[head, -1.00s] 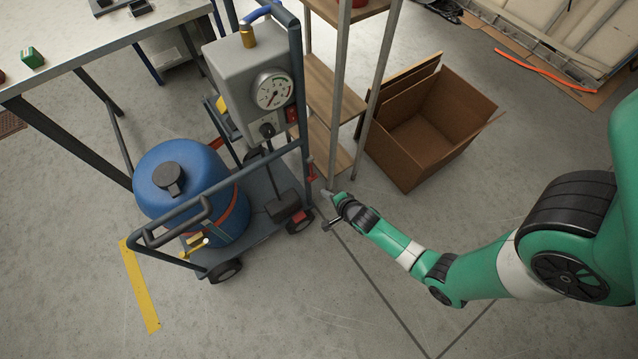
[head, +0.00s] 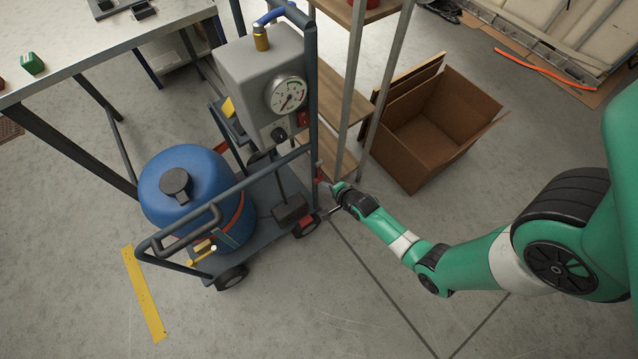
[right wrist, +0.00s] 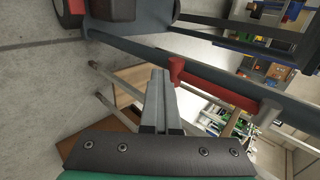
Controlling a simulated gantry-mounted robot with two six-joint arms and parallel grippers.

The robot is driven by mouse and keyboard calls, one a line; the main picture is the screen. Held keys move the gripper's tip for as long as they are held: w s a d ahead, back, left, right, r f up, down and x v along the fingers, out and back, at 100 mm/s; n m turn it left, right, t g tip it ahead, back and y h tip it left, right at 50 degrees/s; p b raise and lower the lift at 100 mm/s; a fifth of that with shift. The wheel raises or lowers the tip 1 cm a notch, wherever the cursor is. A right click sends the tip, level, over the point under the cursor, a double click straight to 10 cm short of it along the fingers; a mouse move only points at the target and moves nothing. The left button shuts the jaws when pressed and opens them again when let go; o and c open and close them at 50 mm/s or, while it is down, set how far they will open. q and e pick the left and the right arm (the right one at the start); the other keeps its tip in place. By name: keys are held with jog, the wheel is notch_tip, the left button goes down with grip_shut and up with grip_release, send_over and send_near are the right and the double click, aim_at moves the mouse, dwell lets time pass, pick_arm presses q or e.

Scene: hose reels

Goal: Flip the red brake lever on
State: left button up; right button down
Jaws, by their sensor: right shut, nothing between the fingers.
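The red brake lever (head: 319,172) is a small red handle low on the cart's dark upright post. In the right wrist view the red lever (right wrist: 215,85) lies along the grey-blue tube, with its near end close to my fingertips. My right gripper (head: 333,187) is shut and empty, just right of and below the lever. In the right wrist view the gripper's (right wrist: 160,80) two grey fingers lie together beside the lever's left end. I cannot tell whether they touch it. My left gripper is not in view.
The cart (head: 270,205) carries a blue tank (head: 190,190) and a grey box with a gauge (head: 288,95). A shelf's metal leg (head: 352,90) stands close behind my right gripper. An open cardboard box (head: 430,135) sits behind the arm. The floor in front is clear.

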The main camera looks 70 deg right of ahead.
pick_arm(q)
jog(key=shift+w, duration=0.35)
pick_arm(e)
jog(key=shift+w+d+r, duration=0.1)
jog(key=shift+w+r, duration=0.05)
jog(key=shift+w, duration=0.15)
pick_arm(q)
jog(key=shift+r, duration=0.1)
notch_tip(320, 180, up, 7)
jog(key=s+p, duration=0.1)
jog(key=p, duration=0.5)
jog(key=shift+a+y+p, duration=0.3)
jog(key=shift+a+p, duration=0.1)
pick_arm(e)
jog(key=s+a+r, duration=0.4)
jog(key=s+a, duration=0.3)
jog(key=s, duration=0.3)
jog(key=shift+s+r, duration=0.2)
jog(key=shift+r, duration=0.1)
